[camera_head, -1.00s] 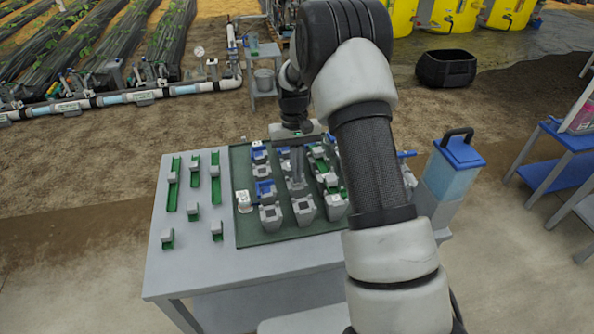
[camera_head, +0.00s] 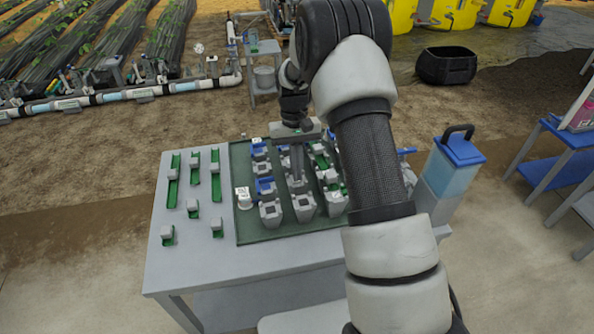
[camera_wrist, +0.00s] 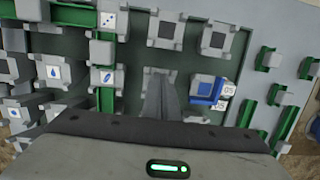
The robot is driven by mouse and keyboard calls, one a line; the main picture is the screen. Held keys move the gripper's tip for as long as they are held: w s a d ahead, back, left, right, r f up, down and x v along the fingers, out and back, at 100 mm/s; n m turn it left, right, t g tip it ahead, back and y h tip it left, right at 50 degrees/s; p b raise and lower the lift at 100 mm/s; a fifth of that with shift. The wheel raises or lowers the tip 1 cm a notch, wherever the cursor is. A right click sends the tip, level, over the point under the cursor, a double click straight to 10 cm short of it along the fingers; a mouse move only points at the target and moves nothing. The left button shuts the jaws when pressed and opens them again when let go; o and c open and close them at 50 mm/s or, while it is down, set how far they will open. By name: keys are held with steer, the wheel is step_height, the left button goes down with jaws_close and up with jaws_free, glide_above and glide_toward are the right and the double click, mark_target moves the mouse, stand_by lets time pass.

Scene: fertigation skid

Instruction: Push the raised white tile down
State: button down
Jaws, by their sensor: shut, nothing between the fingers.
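My gripper (camera_head: 297,183) is shut and empty, pointing down over the middle column of grey blocks on the dark green board (camera_head: 290,230). In the wrist view the closed fingers (camera_wrist: 160,78) reach in among the blocks; whether they touch anything is unclear. A white tile (camera_head: 243,197) stands at the board's left edge, left of the fingers. White tiles in the wrist view include one with dots (camera_wrist: 108,20), one with a blue mark (camera_wrist: 107,77), one with a drop (camera_wrist: 54,73) and one marked 05 (camera_wrist: 228,90). I cannot tell which tile is raised.
Grey blocks (camera_head: 304,208) and blue holders (camera_head: 265,187) surround the fingers closely. Green rails with small grey blocks (camera_head: 193,170) lie on the table (camera_head: 175,270) to the left. A blue-lidded container (camera_head: 452,170) stands at the right. My arm hides part of the board's right side.

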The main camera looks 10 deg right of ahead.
step_height(320, 180, up, 7)
steer(key=p, duration=0.4)
steer(key=shift+f, duration=0.2)
stand_by(0.3)
steer(key=s+r+t+p, duration=0.2)
steer(key=s+r, duration=0.2)
steer(key=r, duration=0.7)
steer(key=s+r+t+p, duration=0.15)
steer(key=s+r, duration=0.35)
steer(key=r, duration=0.6)
steer(key=s+r+t+p, duration=0.2)
steer(key=s+r, duration=0.3)
steer(key=s, duration=0.4)
steer(key=s+r+t+p, duration=0.2)
steer(key=s+r, duration=0.3)
steer(key=s, duration=0.5)
steer(key=shift+r, duration=0.4)
